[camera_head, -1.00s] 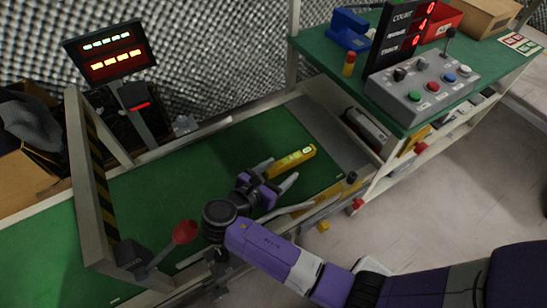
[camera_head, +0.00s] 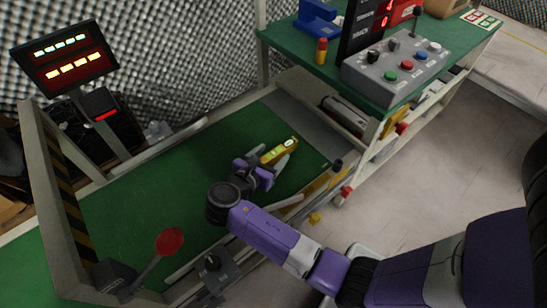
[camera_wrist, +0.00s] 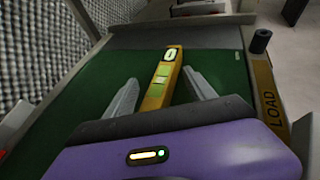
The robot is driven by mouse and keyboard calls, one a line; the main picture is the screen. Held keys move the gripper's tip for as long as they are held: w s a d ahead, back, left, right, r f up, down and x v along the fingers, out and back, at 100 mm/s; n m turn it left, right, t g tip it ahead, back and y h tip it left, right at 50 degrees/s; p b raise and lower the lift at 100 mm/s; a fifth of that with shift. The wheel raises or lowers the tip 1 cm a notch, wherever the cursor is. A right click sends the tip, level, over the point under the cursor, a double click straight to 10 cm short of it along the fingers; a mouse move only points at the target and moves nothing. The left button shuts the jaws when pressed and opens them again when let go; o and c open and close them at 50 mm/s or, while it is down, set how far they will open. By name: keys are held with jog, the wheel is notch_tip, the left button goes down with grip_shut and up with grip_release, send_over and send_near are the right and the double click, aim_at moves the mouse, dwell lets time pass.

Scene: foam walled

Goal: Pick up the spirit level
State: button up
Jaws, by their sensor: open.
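The spirit level (camera_head: 279,151) is a yellow bar with pale vials, lying on the green belt surface (camera_head: 140,205). In the wrist view the spirit level (camera_wrist: 161,84) runs away from me between the two fingers, its near end hidden by my gripper's body. My gripper (camera_head: 270,157) is open, with one grey finger on each side of the level. In the wrist view my gripper (camera_wrist: 163,95) shows a gap between each finger and the level.
A frame with striped posts (camera_head: 60,190) and a red-knobbed lever (camera_head: 168,242) stand at the left. A raised side rail with a LOAD label (camera_wrist: 269,95) runs along the right. A control box (camera_head: 395,70) sits on the green bench beyond. The belt around the level is clear.

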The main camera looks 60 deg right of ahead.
grip_shut()
